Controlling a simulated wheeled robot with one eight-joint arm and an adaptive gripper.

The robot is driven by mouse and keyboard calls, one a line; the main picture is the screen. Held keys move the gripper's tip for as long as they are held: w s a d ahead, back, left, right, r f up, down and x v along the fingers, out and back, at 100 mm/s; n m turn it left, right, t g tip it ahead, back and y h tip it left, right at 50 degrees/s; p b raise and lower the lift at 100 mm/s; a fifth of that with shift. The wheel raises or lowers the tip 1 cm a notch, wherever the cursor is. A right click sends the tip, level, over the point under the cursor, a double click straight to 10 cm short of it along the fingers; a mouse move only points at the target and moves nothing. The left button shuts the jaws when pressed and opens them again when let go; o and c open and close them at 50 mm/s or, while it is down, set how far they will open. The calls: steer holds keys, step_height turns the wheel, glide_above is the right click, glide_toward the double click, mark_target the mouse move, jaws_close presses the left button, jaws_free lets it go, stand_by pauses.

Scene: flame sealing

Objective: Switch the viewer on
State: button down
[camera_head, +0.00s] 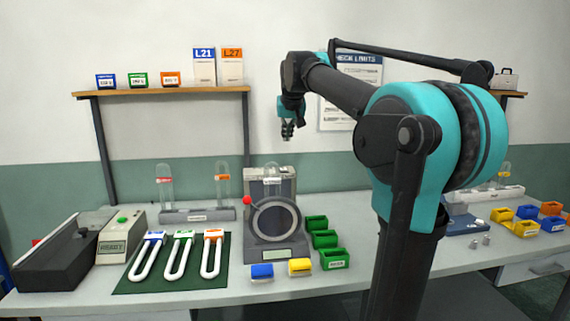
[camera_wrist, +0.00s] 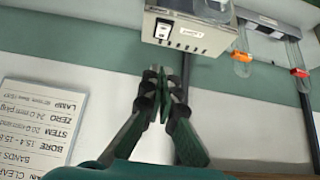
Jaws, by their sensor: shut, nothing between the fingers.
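The viewer (camera_head: 274,252) is a grey upright device with a large dark ring and a small display at its base, standing mid-bench in the head view. My gripper (camera_head: 288,134) hangs in the air above it, apart from it, pointing down. In the wrist view, a grey box (camera_wrist: 205,47), seemingly the viewer's upper body, shows at the top with a white switch (camera_wrist: 162,29), a label and a row of dark slots. My gripper (camera_wrist: 164,92) is shut and empty, just short of this box in the picture. Whether the switch is on or off cannot be told.
Three white U-shaped tubes lie on a green mat (camera_head: 125,284) left of the viewer. Green bins (camera_head: 334,259) stand to its right, blue and yellow ones (camera_head: 300,267) in front. A tube rack (camera_head: 197,215) stands behind left. A wall poster (camera_wrist: 38,120) is close to my gripper.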

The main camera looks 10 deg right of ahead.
glide_above(283, 169)
steer(key=s, duration=0.1)
step_height(283, 169, down, 8)
steer(key=shift+s+d+f, duration=0.15)
steer(key=shift+s+f, duration=0.15)
steer(key=shift+f, duration=0.45)
steer(key=shift+s+f, duration=0.15)
steer(key=shift+f, duration=0.4)
steer(key=shift+s+f, duration=0.1)
steer(key=shift+f, duration=0.6)
steer(key=shift+s+f, duration=0.15)
steer(key=shift+f, duration=0.3)
steer(key=shift+r, duration=0.15)
steer(key=shift+r, duration=0.65)
